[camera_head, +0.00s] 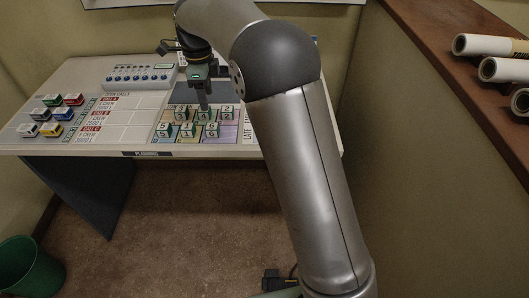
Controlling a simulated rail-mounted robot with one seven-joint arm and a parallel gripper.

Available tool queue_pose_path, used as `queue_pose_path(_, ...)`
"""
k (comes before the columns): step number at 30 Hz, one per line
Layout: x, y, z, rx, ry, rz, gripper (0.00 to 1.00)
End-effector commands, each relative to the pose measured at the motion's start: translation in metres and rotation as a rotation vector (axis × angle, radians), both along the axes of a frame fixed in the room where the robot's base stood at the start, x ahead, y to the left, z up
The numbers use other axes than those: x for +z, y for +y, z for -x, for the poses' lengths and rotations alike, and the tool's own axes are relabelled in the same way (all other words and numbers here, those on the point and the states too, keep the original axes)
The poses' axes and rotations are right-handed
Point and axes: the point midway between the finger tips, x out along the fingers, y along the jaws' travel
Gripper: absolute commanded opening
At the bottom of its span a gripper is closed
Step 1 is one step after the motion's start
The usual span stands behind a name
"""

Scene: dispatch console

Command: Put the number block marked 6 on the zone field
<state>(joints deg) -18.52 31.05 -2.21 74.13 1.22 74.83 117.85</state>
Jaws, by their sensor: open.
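Several pale number blocks with green tops stand in two rows on coloured squares on the console (120,142). The front right block (211,131) seems to carry a 6, but the digits are small and not sure. The back right block (227,113) seems to show a 2. My gripper (204,101) points down just over the back middle block (205,115); its jaws are open. Contact with that block cannot be told. Which printed area is the zone field cannot be read from here.
Several coloured toy vehicles (52,114) stand at the console's left. A panel with blue knobs (140,76) stands at the back. My arm covers the console's right part. A brown partition (440,140) with paper rolls (488,45) rises at the right. A green bin (30,268) stands on the floor.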

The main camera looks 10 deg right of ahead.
Motion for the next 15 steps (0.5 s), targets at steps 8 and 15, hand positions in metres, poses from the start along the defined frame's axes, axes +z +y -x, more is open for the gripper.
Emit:
queue_pose_path(8,0.017,-0.063,0.079,0.466,-0.010,-0.009,0.54)
queue_pose_path(15,-0.006,-0.131,0.224,1.213,-0.030,-0.002,0.54)
